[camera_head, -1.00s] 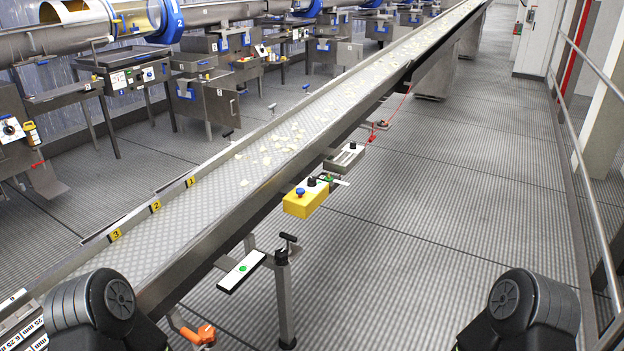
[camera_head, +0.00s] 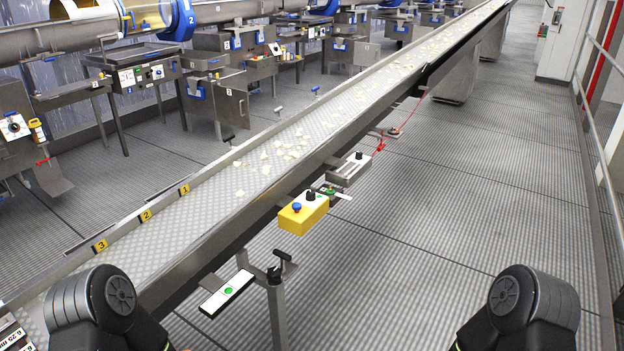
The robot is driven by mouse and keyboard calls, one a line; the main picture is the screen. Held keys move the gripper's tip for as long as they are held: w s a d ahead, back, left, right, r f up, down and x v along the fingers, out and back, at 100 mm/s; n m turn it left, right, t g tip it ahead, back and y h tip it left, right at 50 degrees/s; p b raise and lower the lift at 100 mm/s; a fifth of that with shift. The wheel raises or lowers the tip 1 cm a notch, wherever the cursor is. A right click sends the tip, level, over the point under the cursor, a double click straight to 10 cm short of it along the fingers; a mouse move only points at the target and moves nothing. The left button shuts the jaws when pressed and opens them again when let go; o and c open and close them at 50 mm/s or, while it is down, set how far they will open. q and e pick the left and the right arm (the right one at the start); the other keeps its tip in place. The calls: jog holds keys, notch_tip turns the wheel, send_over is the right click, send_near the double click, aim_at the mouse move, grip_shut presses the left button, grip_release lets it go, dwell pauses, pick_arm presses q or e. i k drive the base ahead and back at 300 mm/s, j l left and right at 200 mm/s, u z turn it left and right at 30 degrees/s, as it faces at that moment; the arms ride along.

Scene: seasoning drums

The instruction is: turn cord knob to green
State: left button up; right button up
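A yellow control box (camera_head: 303,217) with a white top is mounted on the near side of the conveyor. It carries a blue button (camera_head: 296,207), a black knob (camera_head: 311,196) and a small green mark. Behind it is a grey box (camera_head: 348,171) with a black knob (camera_head: 359,156) on top; a red cord (camera_head: 381,143) runs near it along the conveyor. I cannot read where either knob points. Parts of my two arms show at the bottom left and bottom right corners, well apart from the boxes. Neither gripper is in view.
A long conveyor (camera_head: 215,213) with pale chips runs from lower left to upper right. A white panel with a green button (camera_head: 228,293) and a metal post (camera_head: 277,312) stand on its near side. A railing (camera_head: 598,170) lines the right. The floor between is clear.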

aim_at(311, 195)
jog(key=i+l+u, duration=0.1)
jog(key=i+l, duration=0.5)
jog(key=i+l+u, duration=0.15)
jog(key=i+l, duration=0.15)
jog(key=i+l+u, duration=0.1)
jog(key=i+l, duration=0.15)
jog(key=l, duration=0.25)
jog(key=i+l, duration=0.25)
jog(key=l, duration=0.15)
jog(key=i+l+u, duration=0.15)
jog(key=i+l, duration=0.35)
jog(key=l, duration=0.3)
jog(key=i+l+u, duration=0.15)
jog(key=l, duration=0.3)
jog(key=i, duration=0.1)
